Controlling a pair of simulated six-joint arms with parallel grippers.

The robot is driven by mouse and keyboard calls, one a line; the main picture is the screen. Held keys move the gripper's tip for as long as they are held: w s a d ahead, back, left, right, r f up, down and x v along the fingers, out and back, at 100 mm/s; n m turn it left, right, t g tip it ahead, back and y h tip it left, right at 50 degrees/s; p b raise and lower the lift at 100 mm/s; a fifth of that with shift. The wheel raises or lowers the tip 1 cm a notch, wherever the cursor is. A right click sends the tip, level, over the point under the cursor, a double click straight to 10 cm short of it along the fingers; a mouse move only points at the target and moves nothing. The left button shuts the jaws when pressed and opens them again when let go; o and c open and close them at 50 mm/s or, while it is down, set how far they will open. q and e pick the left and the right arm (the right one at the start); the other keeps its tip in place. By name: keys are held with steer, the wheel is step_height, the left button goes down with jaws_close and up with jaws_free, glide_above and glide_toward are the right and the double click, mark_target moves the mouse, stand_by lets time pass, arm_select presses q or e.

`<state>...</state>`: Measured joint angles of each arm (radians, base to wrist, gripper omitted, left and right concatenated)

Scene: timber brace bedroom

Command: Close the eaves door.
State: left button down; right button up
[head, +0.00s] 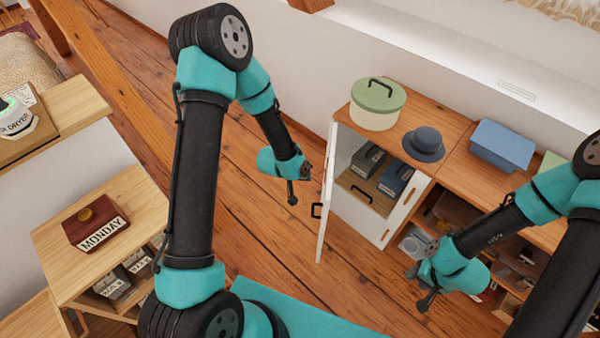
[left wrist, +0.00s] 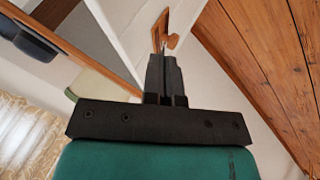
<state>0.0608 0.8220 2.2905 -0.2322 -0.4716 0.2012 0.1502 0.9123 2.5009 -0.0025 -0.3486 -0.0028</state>
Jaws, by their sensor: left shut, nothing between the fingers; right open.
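The white eaves door (head: 326,215) stands open at the left end of the low cabinet, swung out from its opening. My right gripper (head: 412,272) is open and empty in front of the cabinet's open shelves.
Inside the opening are dark boxes (head: 368,160) and a blue box (head: 396,178). A green-lidded round box (head: 378,102), a blue hat (head: 424,144) and a blue bin (head: 501,144) stand on the cabinet top (head: 455,165). The plank floor (head: 270,225) left of the door is clear.

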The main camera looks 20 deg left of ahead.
arm_select(q)
steer(key=shift+w+d+f, duration=0.35)
steer(key=shift+d, duration=0.45)
steer(key=shift+w+d+f, duration=0.3)
steer(key=shift+w+d, duration=0.05)
steer(key=shift+d, duration=0.5)
steer(key=shift+w+d+f, duration=0.35)
steer(key=shift+d, duration=0.45)
steer(key=shift+d, duration=0.1)
